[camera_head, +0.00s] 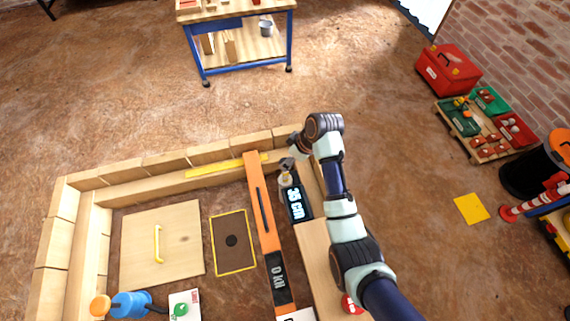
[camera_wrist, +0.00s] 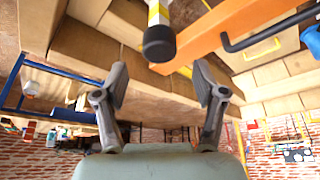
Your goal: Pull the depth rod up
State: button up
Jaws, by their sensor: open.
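A rod with a black rounded knob (camera_wrist: 159,44) and a yellow-and-white striped shaft shows at the top middle of the wrist view. I take it to be the depth rod. My gripper (camera_wrist: 160,82) is open and empty, its two fingers spread on either side below the knob in that picture, apart from it. In the head view my gripper (camera_head: 287,164) is near the far end of a dark display reading 35 CM (camera_head: 296,204). The arm and gripper hide most of the rod there.
An orange beam (camera_head: 261,209) with a black handle and a 0 kN display lies left of the 35 CM display. Wooden blocks (camera_head: 165,163) frame the area. A wooden lid (camera_head: 162,245) with a yellow handle and a yellow-edged dark panel (camera_head: 233,257) lie further left.

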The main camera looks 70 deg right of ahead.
jog(key=b+x, duration=0.2)
jog(key=x, duration=0.3)
jog(key=shift+f, duration=0.3)
grip_shut()
